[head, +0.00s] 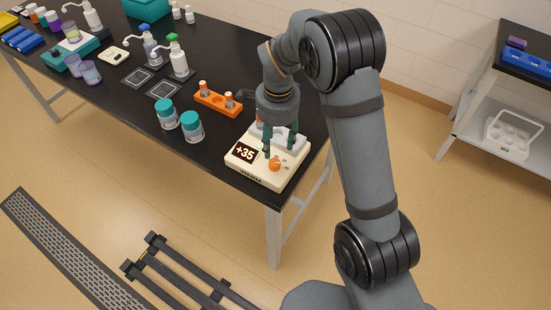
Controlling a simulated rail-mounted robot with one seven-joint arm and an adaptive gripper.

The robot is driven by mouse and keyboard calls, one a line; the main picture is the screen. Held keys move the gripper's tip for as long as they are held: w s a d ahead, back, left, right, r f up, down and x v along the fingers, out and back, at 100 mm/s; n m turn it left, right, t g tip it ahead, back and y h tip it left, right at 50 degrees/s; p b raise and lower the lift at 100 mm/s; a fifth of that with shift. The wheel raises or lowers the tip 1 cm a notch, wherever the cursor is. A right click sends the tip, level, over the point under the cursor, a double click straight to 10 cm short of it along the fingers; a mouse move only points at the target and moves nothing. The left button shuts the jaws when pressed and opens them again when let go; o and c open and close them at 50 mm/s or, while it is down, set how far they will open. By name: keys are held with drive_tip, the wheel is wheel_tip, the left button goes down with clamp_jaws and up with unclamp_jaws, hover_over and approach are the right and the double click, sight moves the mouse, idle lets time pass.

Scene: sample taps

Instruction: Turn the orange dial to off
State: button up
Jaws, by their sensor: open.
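The orange dial (274,163) sits on the front right of a cream device (252,173) near the right end of the black bench. The device has a dark display (245,153) reading +35. My gripper (278,150) is open and points down over the device, close above and behind the dial. One finger stands left of the dial and the other behind it to the right. I cannot tell whether either finger touches the device. The dial's pointer direction is too small to read.
An orange rack (218,104) with small vials stands behind left of the device. Two teal-capped jars (192,132) stand to its left. The bench's front edge (225,182) is close to the device.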

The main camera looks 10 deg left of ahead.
sight(275, 162)
drive_tip(key=f, duration=0.3)
drive_tip(key=f+p, duration=0.1)
drive_tip(key=f, duration=0.2)
drive_tip(key=f+p, duration=0.1)
drive_tip(key=f, duration=0.2)
drive_tip(key=shift+w+a+f, duration=0.15)
drive_tip(key=shift+w+f, duration=0.1)
drive_tip(key=c, duration=0.3)
drive_tip(key=c, duration=0.8)
drive_tip(key=shift+c, duration=0.2)
